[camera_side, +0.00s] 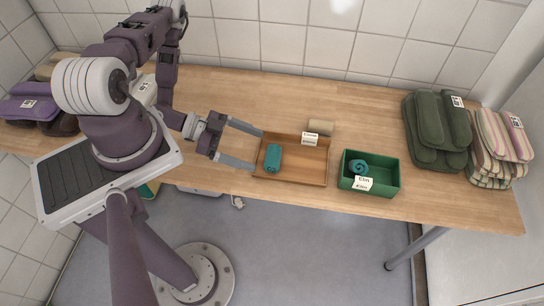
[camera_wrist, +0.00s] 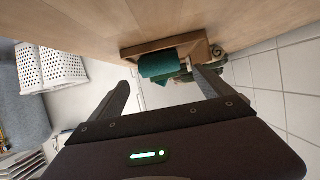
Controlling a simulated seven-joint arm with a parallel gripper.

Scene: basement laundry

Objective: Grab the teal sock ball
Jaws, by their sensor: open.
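A teal rolled sock bundle (camera_side: 273,158) lies in the left part of a shallow wooden tray (camera_side: 305,172). A second teal roll (camera_side: 359,166), with a spiral end showing, sits in a green box (camera_side: 385,181) to the right. My gripper (camera_side: 257,150) is open and empty at the tray's left edge, its fingers pointing right toward the bundle in the tray. In the wrist view a teal bundle (camera_wrist: 158,66) shows in the tray (camera_wrist: 192,43), ahead of and between my open fingers (camera_wrist: 157,79). I cannot tell the fingers' exact height.
A beige roll (camera_side: 321,127) lies behind the tray. Folded green towels (camera_side: 425,145) and striped towels (camera_side: 495,150) are stacked at the right. Purple and brown textiles (camera_side: 35,108) lie at far left. A white basket (camera_wrist: 50,65) shows in the wrist view. The table's back middle is clear.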

